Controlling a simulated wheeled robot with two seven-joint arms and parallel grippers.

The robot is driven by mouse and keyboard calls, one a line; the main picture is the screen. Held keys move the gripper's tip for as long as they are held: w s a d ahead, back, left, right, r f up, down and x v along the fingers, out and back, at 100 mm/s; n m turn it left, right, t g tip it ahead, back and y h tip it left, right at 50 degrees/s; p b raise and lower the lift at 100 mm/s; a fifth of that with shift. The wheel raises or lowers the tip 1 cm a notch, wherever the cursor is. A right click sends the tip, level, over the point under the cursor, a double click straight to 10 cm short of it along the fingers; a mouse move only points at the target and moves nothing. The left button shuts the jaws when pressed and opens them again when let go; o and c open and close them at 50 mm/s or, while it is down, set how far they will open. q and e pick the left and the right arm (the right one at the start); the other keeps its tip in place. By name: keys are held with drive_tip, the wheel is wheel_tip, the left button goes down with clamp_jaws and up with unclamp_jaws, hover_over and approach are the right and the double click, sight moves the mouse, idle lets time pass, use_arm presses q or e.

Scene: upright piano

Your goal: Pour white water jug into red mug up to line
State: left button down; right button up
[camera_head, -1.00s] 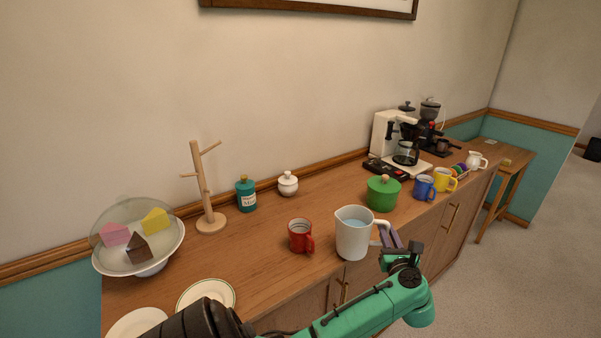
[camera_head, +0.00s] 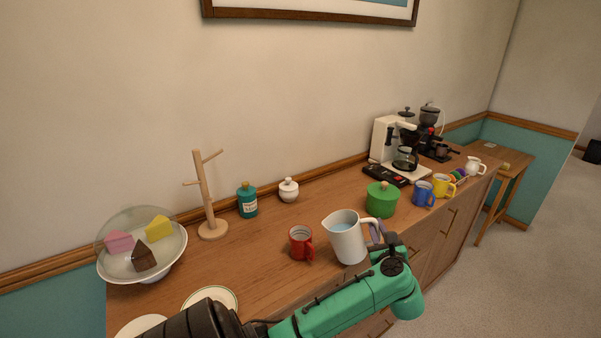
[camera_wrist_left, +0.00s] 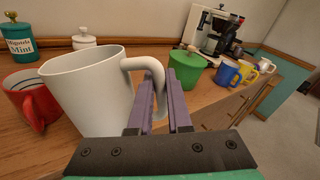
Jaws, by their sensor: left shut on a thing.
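The white water jug (camera_head: 347,241) has bluish water at its top and tilts a little to the left, toward the red mug (camera_head: 301,243). The red mug stands upright on the wooden counter just left of the jug, apart from it in the head view. My left gripper (camera_head: 380,240) is shut on the jug's handle. In the left wrist view the gripper's purple fingers (camera_wrist_left: 162,105) lie on both sides of the handle, with the white jug (camera_wrist_left: 88,92) in front and the red mug (camera_wrist_left: 32,100) to its left. My right gripper is not in view.
A green pot (camera_head: 381,201) stands behind and right of the jug. A blue mug (camera_head: 422,194) and yellow mug (camera_head: 444,186) are farther right. A wooden mug tree (camera_head: 206,200), teal bottle (camera_head: 247,202) and white sugar bowl (camera_head: 288,190) stand behind.

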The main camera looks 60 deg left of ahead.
use_arm(q)
drive_tip(key=shift+s+a+r+n+p, duration=0.4)
drive_tip(key=shift+s+a+r+n, duration=0.35)
drive_tip(key=shift+r+n, duration=0.15)
drive_tip(key=shift+s+a+r+n+h, duration=0.4)
drive_tip(key=shift+s+a+n, duration=0.4)
drive_tip(key=shift+s+a+r+n, duration=0.15)
drive_tip(key=shift+r+n, duration=0.05)
drive_tip(key=shift+n, duration=0.1)
drive_tip(key=shift+s+a+r+n+p, duration=0.3)
drive_tip(key=shift+s+r+n+p, duration=0.1)
drive_tip(key=shift+r+n, duration=0.15)
drive_tip(key=shift+s+a+r+n+h+p, duration=0.3)
drive_tip(key=shift+r+n+p, duration=0.15)
drive_tip(key=shift+r, duration=0.15)
idle(0.9)
